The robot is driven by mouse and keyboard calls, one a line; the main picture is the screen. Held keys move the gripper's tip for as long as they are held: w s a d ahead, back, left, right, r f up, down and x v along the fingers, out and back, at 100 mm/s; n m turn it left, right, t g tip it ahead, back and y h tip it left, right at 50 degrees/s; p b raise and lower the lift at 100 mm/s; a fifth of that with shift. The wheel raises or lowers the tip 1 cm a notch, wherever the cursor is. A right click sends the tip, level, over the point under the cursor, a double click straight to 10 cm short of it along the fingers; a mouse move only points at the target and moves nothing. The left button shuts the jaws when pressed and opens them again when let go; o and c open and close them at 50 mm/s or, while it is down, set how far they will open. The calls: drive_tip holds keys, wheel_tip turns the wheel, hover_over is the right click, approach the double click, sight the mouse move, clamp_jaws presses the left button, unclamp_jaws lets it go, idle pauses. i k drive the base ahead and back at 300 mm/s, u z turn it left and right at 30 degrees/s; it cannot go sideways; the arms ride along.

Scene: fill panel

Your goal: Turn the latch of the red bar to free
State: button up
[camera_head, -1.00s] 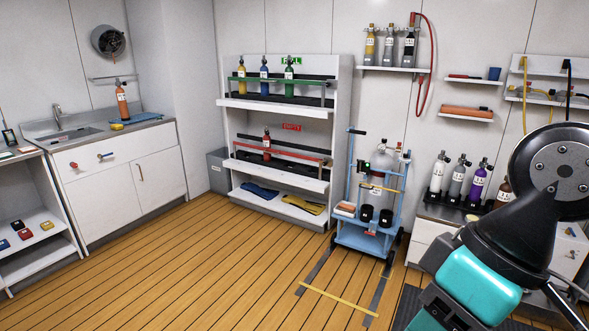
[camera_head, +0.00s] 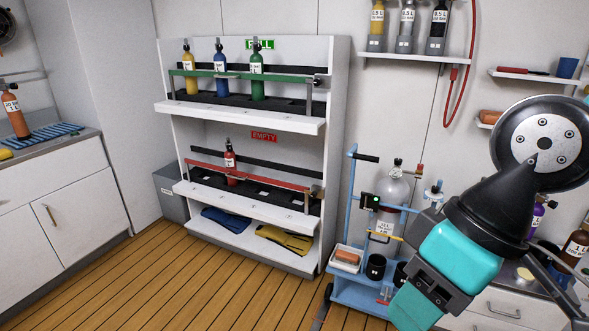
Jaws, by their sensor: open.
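The red bar (camera_head: 275,182) runs across the front of the lower shelf, under the red EMPTY sign. Its latch (camera_head: 315,190) is a small fitting at the bar's right end, by the rack's right side. It is too small to tell how it is turned. One red bottle (camera_head: 230,165) stands behind the bar. My arm, with teal and black links, fills the right side of the view, well to the right of the latch and apart from it. My gripper's fingers do not show.
A green bar (camera_head: 240,74) crosses the upper shelf in front of several bottles. A blue trolley (camera_head: 352,205) with a grey cylinder (camera_head: 392,190) stands right of the rack. A grey bin (camera_head: 171,190) stands at its left. Wooden floor (camera_head: 200,275) in front is clear.

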sight(313, 195)
drive_tip(key=i, duration=0.35)
drive_tip(key=k, duration=0.6)
drive_tip(key=u, duration=0.75)
drive_tip(key=i, duration=1.75)
drive_tip(key=z, duration=0.6)
